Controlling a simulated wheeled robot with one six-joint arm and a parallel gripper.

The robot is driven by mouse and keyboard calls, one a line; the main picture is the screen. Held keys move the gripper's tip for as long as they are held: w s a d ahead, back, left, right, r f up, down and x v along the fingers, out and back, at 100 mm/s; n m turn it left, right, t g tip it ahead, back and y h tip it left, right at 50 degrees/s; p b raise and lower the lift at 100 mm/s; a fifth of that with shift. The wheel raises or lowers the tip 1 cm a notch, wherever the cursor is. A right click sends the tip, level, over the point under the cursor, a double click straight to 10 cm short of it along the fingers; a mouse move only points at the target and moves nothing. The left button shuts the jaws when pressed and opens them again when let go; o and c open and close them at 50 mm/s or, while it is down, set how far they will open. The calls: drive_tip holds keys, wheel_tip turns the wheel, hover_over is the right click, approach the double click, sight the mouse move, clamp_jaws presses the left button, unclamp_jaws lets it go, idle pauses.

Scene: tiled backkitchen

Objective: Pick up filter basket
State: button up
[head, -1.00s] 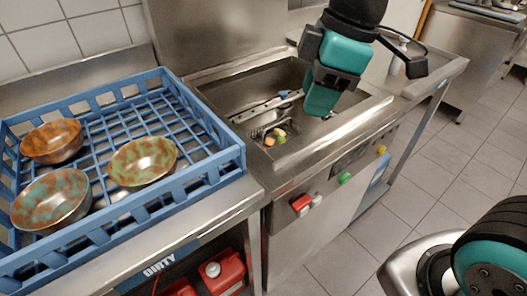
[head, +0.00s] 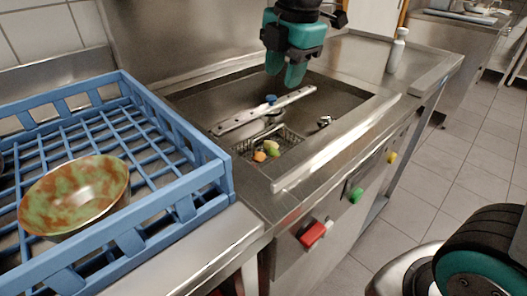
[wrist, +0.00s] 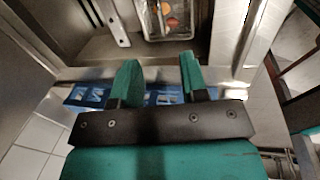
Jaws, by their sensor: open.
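The filter basket (head: 289,138) is a small wire mesh basket set in the near left part of the steel sink basin. It holds a few orange, green and yellow scraps. In the wrist view the basket (wrist: 169,38) shows at the top, beyond the fingertips, partly cut off by the frame edge. My gripper (head: 286,76) hangs over the back of the basin, above and behind the basket, with its teal fingers pointing down. In the wrist view my gripper (wrist: 160,68) has its fingers apart with nothing between them.
A metal spray arm (head: 236,124) crosses the basin close behind the basket. A blue dish crate (head: 205,195) with bowls, including a green-brown bowl (head: 75,194), stands at left. A red knob (head: 312,234) is on the front panel. A white bottle (head: 396,50) stands at the back right.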

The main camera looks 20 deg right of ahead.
sight(269, 132)
drive_tip(key=f, duration=0.4)
drive_tip(key=w+a+f+b, duration=0.1)
drive_tip(key=f, duration=0.3)
drive_tip(key=w+f, duration=0.1)
drive_tip(key=f, duration=0.3)
drive_tip(key=shift+w+a+b, duration=0.2)
drive_tip(key=shift+b, duration=0.15)
drive_tip(key=f, duration=0.5)
drive_tip(key=shift+w+a+f+b, duration=0.1)
drive_tip(key=shift+w+a+b, duration=0.2)
drive_tip(key=shift+b, duration=0.05)
clamp_jaws()
